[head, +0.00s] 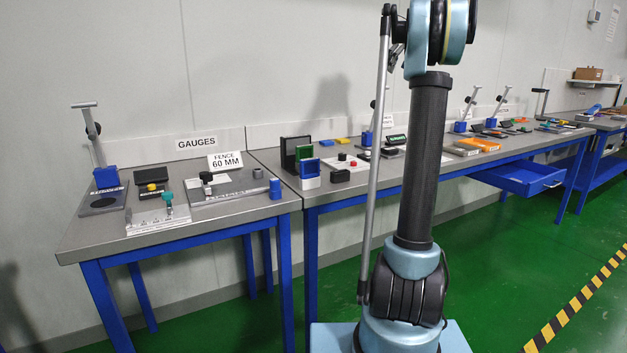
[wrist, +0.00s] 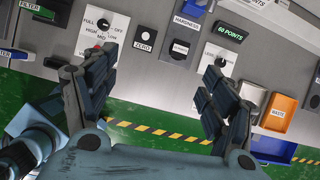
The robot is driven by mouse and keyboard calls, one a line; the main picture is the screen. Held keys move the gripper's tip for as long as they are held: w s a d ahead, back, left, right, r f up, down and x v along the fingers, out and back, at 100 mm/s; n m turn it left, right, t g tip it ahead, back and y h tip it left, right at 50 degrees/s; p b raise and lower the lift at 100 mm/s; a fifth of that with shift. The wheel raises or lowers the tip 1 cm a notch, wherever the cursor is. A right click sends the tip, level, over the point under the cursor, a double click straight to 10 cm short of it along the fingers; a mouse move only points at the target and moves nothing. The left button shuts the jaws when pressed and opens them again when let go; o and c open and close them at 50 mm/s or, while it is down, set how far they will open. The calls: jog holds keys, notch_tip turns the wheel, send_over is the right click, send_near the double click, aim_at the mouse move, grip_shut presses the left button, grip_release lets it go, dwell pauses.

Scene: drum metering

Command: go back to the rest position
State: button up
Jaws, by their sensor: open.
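My gripper (wrist: 156,90) shows in the wrist view with its two dark padded fingers spread wide and nothing between them. It hangs over the front edge of a grey bench, with green floor below. My arm stands upright in the middle of the head view, and its upper end runs out of the top of the picture, so the gripper is hidden there. In the wrist view, a panel with a dial (wrist: 101,24) lies beyond the left finger. A small block labelled ZERO (wrist: 145,40) lies beyond the gap between the fingers.
In the head view, a gauges bench (head: 85,238) stands left with a 60 MM fence sign (head: 225,161). A long bench behind my arm carries several devices and has an open blue drawer (head: 535,182). In the wrist view, an orange tray (wrist: 279,113) lies right. Green floor (head: 500,260) is clear.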

jog(key=s+a+f+n, duration=0.45)
jog(key=s+f, duration=0.25)
jog(key=s, duration=0.2)
jog(key=s+a+f+n+g+h, duration=0.1)
jog(key=s+a+f+n, duration=0.2)
jog(key=s+f+n, duration=0.45)
jog(key=s+a+f+n, duration=0.35)
jog(key=s+f, duration=0.25)
jog(key=s, duration=0.5)
jog(key=s+a+f+n, duration=0.1)
jog(key=s+f+n, duration=0.6)
jog(key=s+f, duration=0.4)
jog(key=s+f+n+g+h, duration=0.1)
jog(key=s+f+n, duration=0.6)
jog(key=s+f, duration=0.4)
notch_tip(320, 180, down, 6)
jog(key=shift+s+a+f, duration=0.2)
jog(key=shift+s+a, duration=0.15)
jog(key=shift+s, duration=0.05)
jog(key=shift+w+f, duration=0.2)
jog(key=shift+w, duration=0.25)
